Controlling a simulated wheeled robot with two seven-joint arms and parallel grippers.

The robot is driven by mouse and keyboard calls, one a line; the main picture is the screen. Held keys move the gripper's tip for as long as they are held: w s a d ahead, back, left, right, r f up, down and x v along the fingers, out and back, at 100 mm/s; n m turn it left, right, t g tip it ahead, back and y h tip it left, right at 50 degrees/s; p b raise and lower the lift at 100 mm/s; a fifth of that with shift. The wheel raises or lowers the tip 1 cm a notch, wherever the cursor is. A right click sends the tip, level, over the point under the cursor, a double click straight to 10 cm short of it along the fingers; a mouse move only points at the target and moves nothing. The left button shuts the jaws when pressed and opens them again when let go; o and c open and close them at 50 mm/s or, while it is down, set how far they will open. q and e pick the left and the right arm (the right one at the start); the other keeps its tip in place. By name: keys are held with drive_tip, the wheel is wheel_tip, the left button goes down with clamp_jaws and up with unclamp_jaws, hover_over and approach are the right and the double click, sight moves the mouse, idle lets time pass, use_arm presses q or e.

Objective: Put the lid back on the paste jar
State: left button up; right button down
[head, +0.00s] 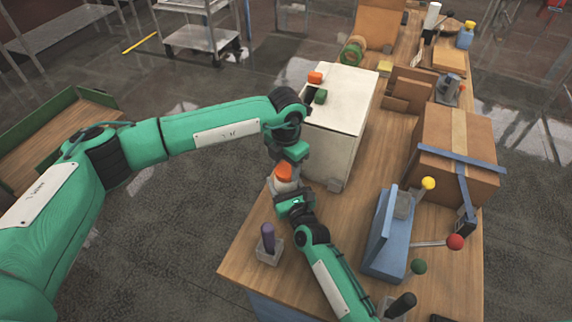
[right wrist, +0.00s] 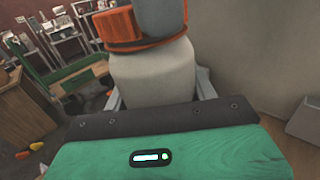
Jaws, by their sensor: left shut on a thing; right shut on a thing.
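The paste jar (right wrist: 155,75) is pale and upright. My right gripper (head: 286,190) is shut around its body near the left edge of the wooden table. The jar also shows in the head view (head: 281,186), partly hidden by my right gripper. The orange lid (head: 284,171) is at the top of the jar, and it also shows in the right wrist view (right wrist: 117,27). My left gripper (head: 286,160) comes down from above and is shut on the lid. A grey finger hides part of the lid in the right wrist view. I cannot tell whether the lid is fully seated.
A white cabinet (head: 345,110) stands just behind the jar. A purple-handled tool in a grey holder (head: 268,254) is in front. A blue lever stand (head: 385,245) and a strapped cardboard box (head: 440,150) are to the right. Bare tabletop lies between the jar and the lever stand.

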use_arm(q)
drive_tip(key=o, duration=1.2)
drive_tip(key=shift+r, duration=0.1)
wheel_tip(320, 180, up, 12)
drive_tip(key=shift+f, duration=0.1)
use_arm(e)
drive_tip(key=shift+c, duration=1.9)
unclamp_jaws()
